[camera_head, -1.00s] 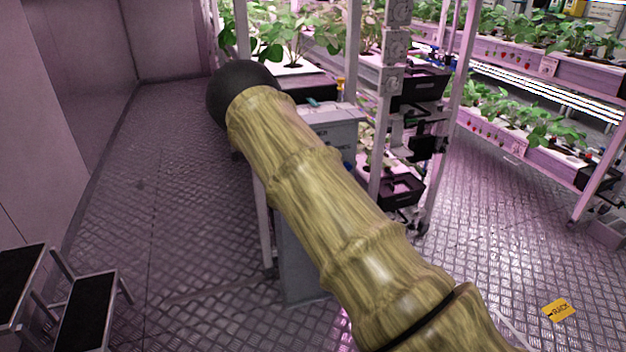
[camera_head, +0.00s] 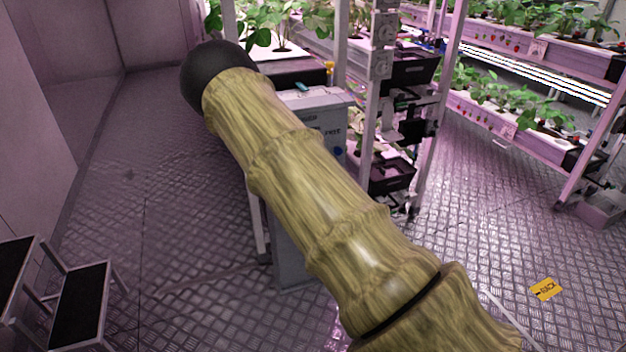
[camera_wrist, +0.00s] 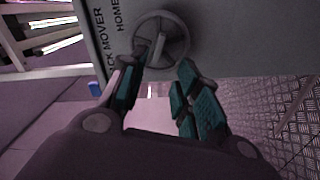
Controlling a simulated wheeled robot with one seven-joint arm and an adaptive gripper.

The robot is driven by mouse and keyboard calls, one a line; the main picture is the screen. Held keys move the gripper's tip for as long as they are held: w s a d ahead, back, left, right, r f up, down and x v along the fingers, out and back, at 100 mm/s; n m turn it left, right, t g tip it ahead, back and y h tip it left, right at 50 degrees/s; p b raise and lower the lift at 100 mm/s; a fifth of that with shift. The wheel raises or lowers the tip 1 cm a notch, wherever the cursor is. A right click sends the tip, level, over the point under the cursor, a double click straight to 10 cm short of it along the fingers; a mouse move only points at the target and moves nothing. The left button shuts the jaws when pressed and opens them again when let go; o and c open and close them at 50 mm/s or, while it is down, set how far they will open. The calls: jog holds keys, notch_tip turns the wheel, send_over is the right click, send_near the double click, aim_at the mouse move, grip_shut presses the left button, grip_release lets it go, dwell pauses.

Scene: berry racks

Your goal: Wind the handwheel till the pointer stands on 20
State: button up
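The handwheel (camera_wrist: 172,30) is a grey spoked wheel on the grey face of a cabinet (camera_wrist: 245,35) lettered "MOVER" and "HOME", at the top of the wrist view. My gripper (camera_wrist: 163,62) is open, its two teal-padded fingers apart just below the wheel in that view. The left fingertip overlaps the wheel's lower left rim; I cannot tell whether it touches. Nothing shows between the fingers. No pointer or scale can be made out. In the head view the cabinet (camera_head: 317,103) stands partly behind my arm, which hides the wheel and my gripper.
Racks of plants (camera_head: 520,120) stand on the right, and a post with black boxes (camera_head: 390,175) stands behind the cabinet. A step stool (camera_head: 75,300) is at the lower left. A yellow floor sign (camera_head: 546,289) lies at the right.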

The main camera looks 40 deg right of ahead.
dwell(0.3)
notch_tip(320, 180, down, 8)
jog(key=s+a+m+g+p, duration=0.1)
jog(key=s+m+g+p, duration=0.3)
jog(key=m, duration=1.2)
jog(key=w+d+r+m+t+p, duration=0.1)
jog(key=w+r+m+t+p, duration=0.2)
jog(key=m, duration=0.7)
jog(key=w+r+m+t+p, duration=0.1)
jog(key=w+r+m+p, duration=0.3)
jog(key=m, duration=0.6)
jog(key=x, duration=0.6)
jog(key=r+x, duration=0.1)
jog(key=x, duration=0.2)
jog(key=shift+d+p, duration=0.3)
jog(key=shift+p, duration=0.1)
jog(key=shift+c, duration=0.2)
grip_shut()
